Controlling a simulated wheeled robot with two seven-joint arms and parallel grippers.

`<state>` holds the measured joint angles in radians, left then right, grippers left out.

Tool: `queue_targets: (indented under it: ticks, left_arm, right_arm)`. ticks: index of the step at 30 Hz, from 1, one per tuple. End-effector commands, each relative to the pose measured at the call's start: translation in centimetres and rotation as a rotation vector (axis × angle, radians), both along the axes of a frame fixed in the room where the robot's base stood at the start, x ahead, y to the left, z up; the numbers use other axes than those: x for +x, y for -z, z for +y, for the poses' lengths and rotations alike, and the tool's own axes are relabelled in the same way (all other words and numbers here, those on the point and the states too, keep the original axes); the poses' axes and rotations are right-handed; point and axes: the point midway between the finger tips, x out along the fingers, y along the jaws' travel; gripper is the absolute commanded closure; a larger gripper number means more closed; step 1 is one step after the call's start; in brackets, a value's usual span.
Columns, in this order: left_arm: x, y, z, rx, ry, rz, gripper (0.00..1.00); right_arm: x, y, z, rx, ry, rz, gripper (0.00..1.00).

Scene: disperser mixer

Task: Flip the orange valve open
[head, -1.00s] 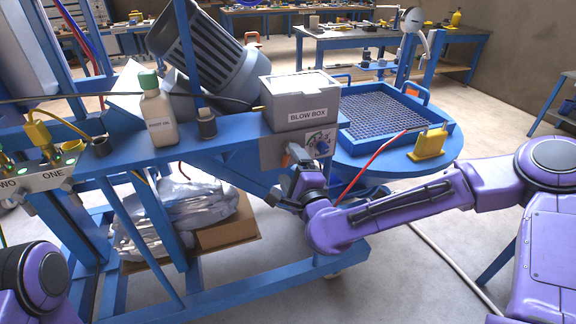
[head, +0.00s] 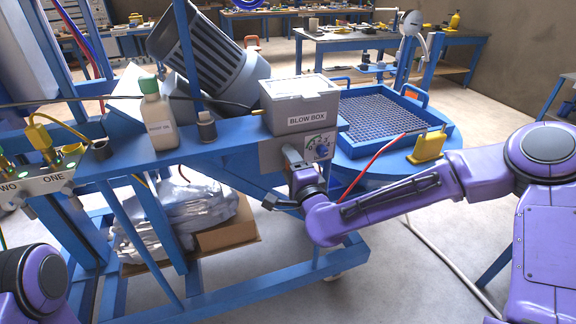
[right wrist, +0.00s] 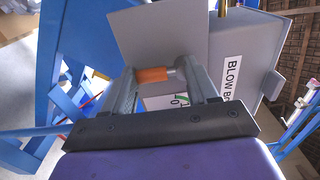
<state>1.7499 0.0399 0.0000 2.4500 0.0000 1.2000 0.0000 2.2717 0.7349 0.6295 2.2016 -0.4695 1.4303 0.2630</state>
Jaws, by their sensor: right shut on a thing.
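The orange valve (right wrist: 152,75) shows in the right wrist view as a short orange handle on a metal stem, in front of a grey plate under the blow box (right wrist: 232,62). My right gripper (right wrist: 161,72) is shut on it, with one finger on either side. In the head view my right gripper (head: 291,158) is at the grey panel below the blow box (head: 300,103), beside a dial (head: 321,147). The valve is hidden there by the gripper. My left gripper is not in view; only part of my left arm shows at the bottom left.
A blue round table (head: 375,165) with a mesh tray (head: 385,115) and a yellow block (head: 428,147) stands right of the panel. A bottle (head: 158,118) stands on the blue frame. A red hose (head: 370,165) hangs close behind my right arm.

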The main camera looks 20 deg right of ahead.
Motion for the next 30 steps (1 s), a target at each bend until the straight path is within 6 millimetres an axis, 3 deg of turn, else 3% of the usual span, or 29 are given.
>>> queue_targets:
  ticks: [8, 9, 11, 22, 30]
  left_arm:
    - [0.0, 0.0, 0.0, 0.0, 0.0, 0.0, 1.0]
    - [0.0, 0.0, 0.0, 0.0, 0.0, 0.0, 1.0]
    - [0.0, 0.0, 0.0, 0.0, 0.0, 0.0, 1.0]
    - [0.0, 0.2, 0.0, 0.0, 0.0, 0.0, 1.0]
    - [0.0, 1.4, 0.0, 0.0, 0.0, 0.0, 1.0]
  right_arm:
    - [0.0, 0.1, -0.1, -0.027, 0.0, 0.0, 0.72]
    - [0.0, 0.1, -0.1, -0.027, 0.0, 0.0, 0.35]
    - [0.0, 0.1, -0.1, -0.027, 0.0, 0.0, 0.16]
    - [-0.7, 0.1, -0.1, -0.026, -0.002, 0.0, 0.16]
    - [-6.7, 0.2, -0.2, -0.025, -0.003, -0.002, 0.16]
